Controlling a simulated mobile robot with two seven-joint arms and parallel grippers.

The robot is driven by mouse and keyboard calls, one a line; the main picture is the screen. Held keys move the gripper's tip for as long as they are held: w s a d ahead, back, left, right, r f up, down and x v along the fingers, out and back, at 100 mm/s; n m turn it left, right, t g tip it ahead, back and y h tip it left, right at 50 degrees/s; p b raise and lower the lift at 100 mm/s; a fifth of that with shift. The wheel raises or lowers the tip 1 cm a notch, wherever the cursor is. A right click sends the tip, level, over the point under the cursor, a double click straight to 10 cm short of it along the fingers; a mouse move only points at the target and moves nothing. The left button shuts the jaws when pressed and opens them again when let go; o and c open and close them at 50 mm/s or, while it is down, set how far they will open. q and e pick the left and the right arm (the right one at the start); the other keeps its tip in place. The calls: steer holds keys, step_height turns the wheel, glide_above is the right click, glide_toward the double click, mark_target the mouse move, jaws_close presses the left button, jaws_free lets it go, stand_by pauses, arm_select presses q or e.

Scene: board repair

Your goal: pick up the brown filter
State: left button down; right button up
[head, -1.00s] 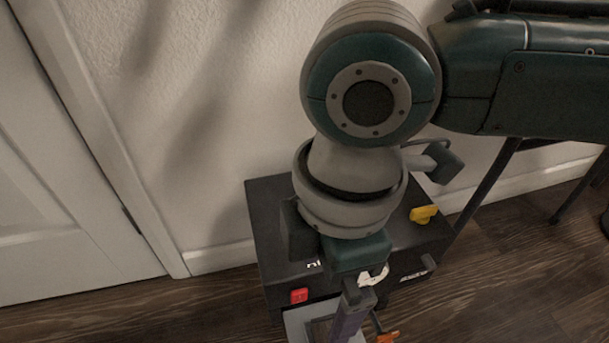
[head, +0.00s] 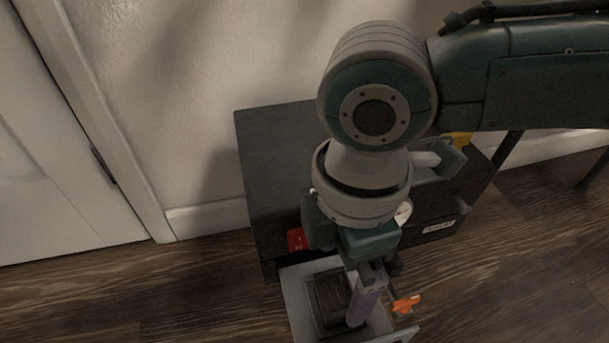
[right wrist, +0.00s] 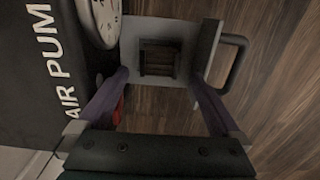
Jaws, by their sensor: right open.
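The brown filter (head: 327,302) is a dark, ribbed, squarish block lying on a pale grey tray (head: 296,291) at the front of the black air pump box. It also shows in the right wrist view (right wrist: 160,57), top centre. My right gripper (head: 362,308) points down over the tray, and its purple finger hides the filter's right side in the head view. In the right wrist view my right gripper (right wrist: 160,78) is open, with one finger on each side of the filter and a gap to both. Nothing is between the fingers' pads. My left gripper is not in view.
The black air pump box (head: 270,150) stands against the wall. It carries a red switch (head: 297,239), a round gauge (head: 403,212) and a yellow part (head: 460,139). An orange lever (head: 405,304) is close right of my gripper. The wooden floor (head: 190,290) at left is clear.

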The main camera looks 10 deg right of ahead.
mark_target(337, 291)
step_height(337, 291, down, 5)
steer(key=b, duration=0.4)
steer(key=shift+r, duration=0.2)
steer(key=c, duration=1.3)
steer(key=shift+r, duration=0.15)
